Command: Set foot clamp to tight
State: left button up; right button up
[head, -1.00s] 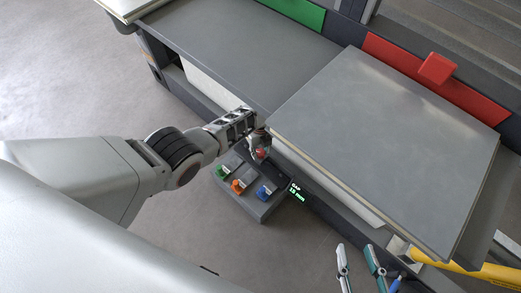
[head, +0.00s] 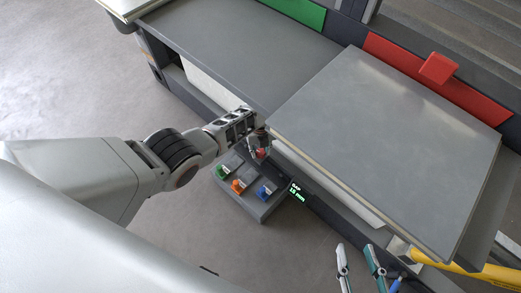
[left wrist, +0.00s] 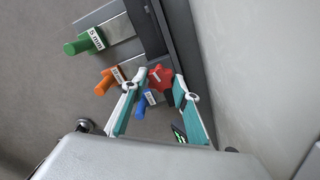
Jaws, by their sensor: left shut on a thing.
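A red star-shaped knob (left wrist: 160,78) with a white label shows between the teal fingers of my left gripper (left wrist: 161,82) in the left wrist view. The gripper is shut on the knob. In the head view, the knob (head: 260,154) is small and partly hidden by my left gripper (head: 261,146), beside the near edge of the raised grey panel. The label is too small to read. My right gripper (head: 357,248) is at the bottom of the head view, its two teal fingers apart and empty.
A grey holder (head: 263,211) carries green (head: 221,171), orange (head: 238,187) and blue (head: 264,192) handled pieces just below my left gripper. A display (head: 298,191) reads "GAP 15 mm". The grey panel (head: 385,140) stands close to the knob. Open floor lies left.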

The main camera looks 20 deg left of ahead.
aim_at(260, 152)
pick_arm(q)
jog(key=o, duration=1.1)
jog(key=shift+a+f, duration=0.1)
jog(key=shift+f, duration=0.05)
jog(key=shift+r, duration=0.25)
jog(key=shift+r, duration=0.6)
notch_tip(260, 152, up, 10)
jog(key=shift+r, duration=0.25)
